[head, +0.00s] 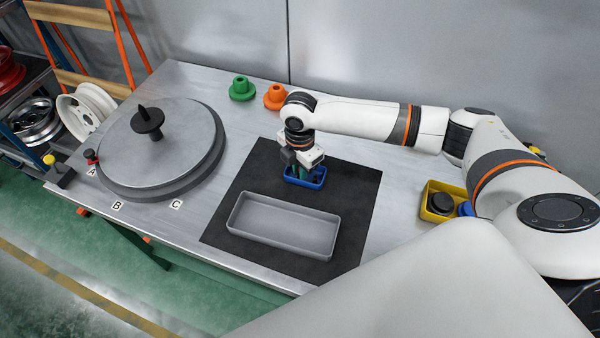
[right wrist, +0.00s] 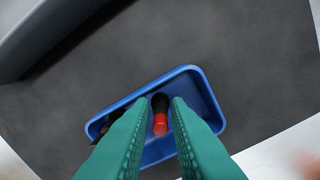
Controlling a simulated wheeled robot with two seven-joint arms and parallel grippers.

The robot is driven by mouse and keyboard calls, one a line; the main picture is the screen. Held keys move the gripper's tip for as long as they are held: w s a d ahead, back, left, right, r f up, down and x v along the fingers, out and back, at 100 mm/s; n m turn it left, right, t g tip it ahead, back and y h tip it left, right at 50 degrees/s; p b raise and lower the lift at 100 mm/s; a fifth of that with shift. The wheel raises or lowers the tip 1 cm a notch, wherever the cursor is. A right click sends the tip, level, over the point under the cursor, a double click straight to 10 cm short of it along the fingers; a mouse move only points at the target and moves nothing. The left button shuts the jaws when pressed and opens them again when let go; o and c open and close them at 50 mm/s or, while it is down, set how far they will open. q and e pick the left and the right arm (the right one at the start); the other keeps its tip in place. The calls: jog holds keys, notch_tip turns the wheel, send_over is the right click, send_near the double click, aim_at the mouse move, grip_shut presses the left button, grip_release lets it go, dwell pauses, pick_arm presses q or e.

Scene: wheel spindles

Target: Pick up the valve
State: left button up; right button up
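The valve (right wrist: 160,124), a small piece with a black end and a red end, lies in the blue tray (right wrist: 205,85) in the right wrist view. My right gripper (right wrist: 162,101) has its two green fingers on either side of the valve, with a narrow gap visible on both sides. It is open and reaches down into the tray. In the head view the right gripper (head: 303,172) is over the blue tray (head: 318,184) and hides the valve. Another small dark and orange part (right wrist: 105,127) is partly hidden behind the left finger. My left gripper is not in view.
A grey bin (head: 283,226) stands in front of the blue tray on the black mat (head: 362,190). A round turntable (head: 185,150) is at left. Green (head: 241,88) and orange (head: 275,96) spindles stand at the back. A yellow tray (head: 430,200) is at right.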

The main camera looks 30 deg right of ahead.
jog(key=shift+c, duration=0.3)
grip_shut()
jog(key=shift+r, duration=0.1)
